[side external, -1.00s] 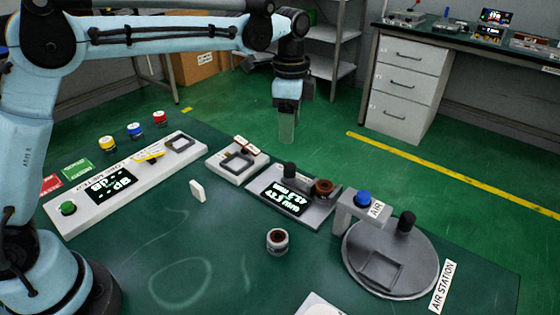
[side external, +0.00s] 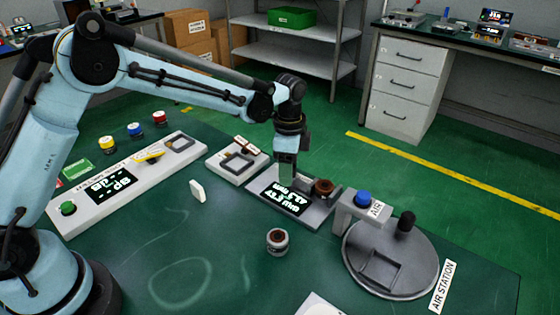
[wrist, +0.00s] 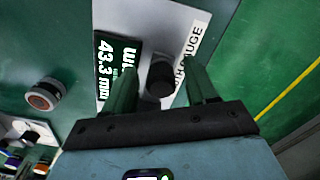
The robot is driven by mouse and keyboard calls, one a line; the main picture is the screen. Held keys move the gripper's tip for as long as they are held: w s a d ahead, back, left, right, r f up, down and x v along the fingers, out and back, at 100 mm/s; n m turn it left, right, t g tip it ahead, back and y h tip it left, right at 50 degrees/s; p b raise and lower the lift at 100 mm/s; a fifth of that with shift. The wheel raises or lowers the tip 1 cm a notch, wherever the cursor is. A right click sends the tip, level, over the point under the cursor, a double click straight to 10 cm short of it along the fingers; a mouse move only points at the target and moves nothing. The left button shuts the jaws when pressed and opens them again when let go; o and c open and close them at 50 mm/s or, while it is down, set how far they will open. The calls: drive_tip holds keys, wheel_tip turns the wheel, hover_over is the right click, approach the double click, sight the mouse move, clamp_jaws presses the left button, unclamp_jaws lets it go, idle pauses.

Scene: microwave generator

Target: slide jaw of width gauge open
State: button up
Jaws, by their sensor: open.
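The width gauge (side external: 318,213) is a grey block on the green table with a lit display (side external: 285,197). In the wrist view its display (wrist: 112,70) reads 43.3 mm. A black knob (wrist: 160,78) stands on the gauge beside the display. My gripper (side external: 287,178) is over the gauge, pointing down, and hides the knob in the side view. In the wrist view my gripper (wrist: 165,88) is open, with its green fingers on either side of the knob; I cannot tell whether either touches it.
A grey stand with a blue button (side external: 362,198) and the round air station (side external: 385,285) are right of the gauge. A small device (side external: 238,165) is to its left. A cup with a brown top (side external: 277,241) stands in front. The front table area is mostly clear.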

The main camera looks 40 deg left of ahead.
clamp_jaws()
drive_tip(key=shift+a, duration=1.1)
unclamp_jaws()
wheel_tip(320, 180, up, 12)
idle(0.3)
